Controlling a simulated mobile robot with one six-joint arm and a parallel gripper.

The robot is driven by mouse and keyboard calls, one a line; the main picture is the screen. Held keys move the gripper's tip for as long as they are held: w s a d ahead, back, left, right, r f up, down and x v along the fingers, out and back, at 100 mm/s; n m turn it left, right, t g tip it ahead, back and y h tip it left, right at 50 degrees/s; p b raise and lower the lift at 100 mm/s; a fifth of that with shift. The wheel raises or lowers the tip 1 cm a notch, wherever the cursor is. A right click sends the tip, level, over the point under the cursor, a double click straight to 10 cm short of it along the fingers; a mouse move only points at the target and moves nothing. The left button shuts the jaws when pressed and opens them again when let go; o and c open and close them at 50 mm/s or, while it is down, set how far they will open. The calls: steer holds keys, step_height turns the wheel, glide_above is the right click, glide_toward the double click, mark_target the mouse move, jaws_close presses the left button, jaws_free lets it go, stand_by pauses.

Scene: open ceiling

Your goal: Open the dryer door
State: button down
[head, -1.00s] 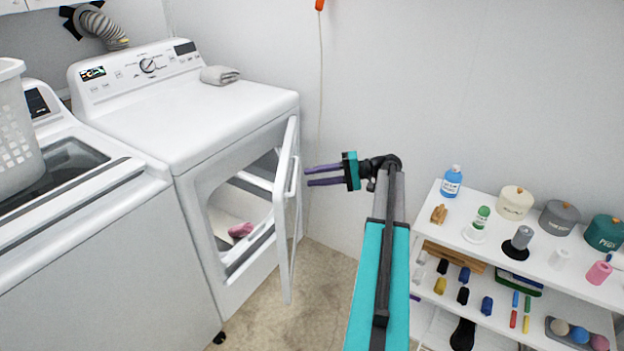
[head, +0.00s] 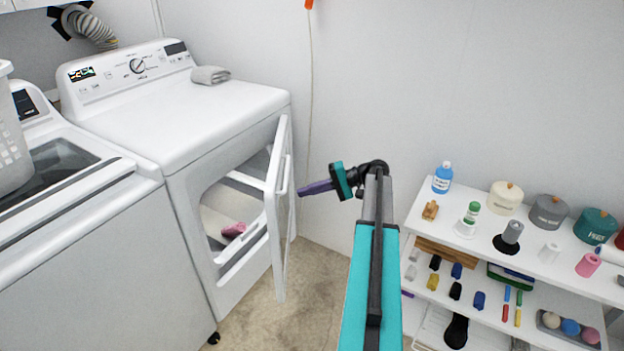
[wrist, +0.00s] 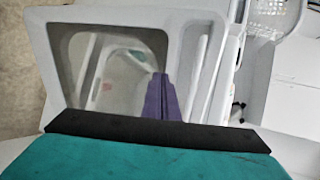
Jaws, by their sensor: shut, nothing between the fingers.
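The white dryer (head: 190,110) stands against the back wall in the head view. Its door (head: 280,205) is swung out to the right, standing well away from the opening (head: 235,220). A pink item (head: 233,229) lies inside the drum. My gripper (head: 302,190) is shut and empty, just right of the door's outer side, with its fingers pointing left. In the wrist view the shut purple fingers (wrist: 161,98) overlap the door's window frame (wrist: 66,25). I cannot tell whether they touch the door. The door handle bar (wrist: 207,70) is right of the fingers in the wrist view.
A washer (head: 80,240) with a white basket (head: 12,140) stands left of the dryer. A white shelf unit (head: 560,262) with bottles, jars and small items is on the right. Bare floor (head: 310,290) lies between.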

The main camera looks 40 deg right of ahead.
steer(key=s+a+f+g+h+b, duration=0.1)
steer(key=s+a+f+g+h, duration=0.2)
steer(key=f, duration=0.8)
steer(key=s+a+f+g+h+b, duration=0.1)
steer(key=a+f+g+b, duration=0.1)
steer(key=a+f, duration=0.65)
steer(key=s+a+f+n+g+h+p, duration=0.1)
steer(key=s+a+f+g, duration=0.25)
steer(key=a+f, duration=0.4)
steer(key=s+a+f+n+g+h+p, duration=0.1)
steer(key=s+a+f+n+g, duration=0.1)
steer(key=s+a+f, duration=0.4)
steer(key=s+a+f+n+g+h+p, duration=0.1)
steer(key=s+a+f+n+g+h, duration=0.1)
steer(key=s+a, duration=0.7)
steer(key=s+a+f+n+g+h+p, duration=0.1)
steer(key=s+a+f+n+g+h, duration=0.1)
steer(key=s+a+f+n, duration=0.2)
steer(key=s+a+f, duration=0.2)
steer(key=s+a, duration=0.2)
steer(key=s, duration=0.2)
steer(key=shift+s+a+f, duration=0.25)
steer(key=shift+s+a, duration=0.15)
steer(key=shift+a, duration=0.25)
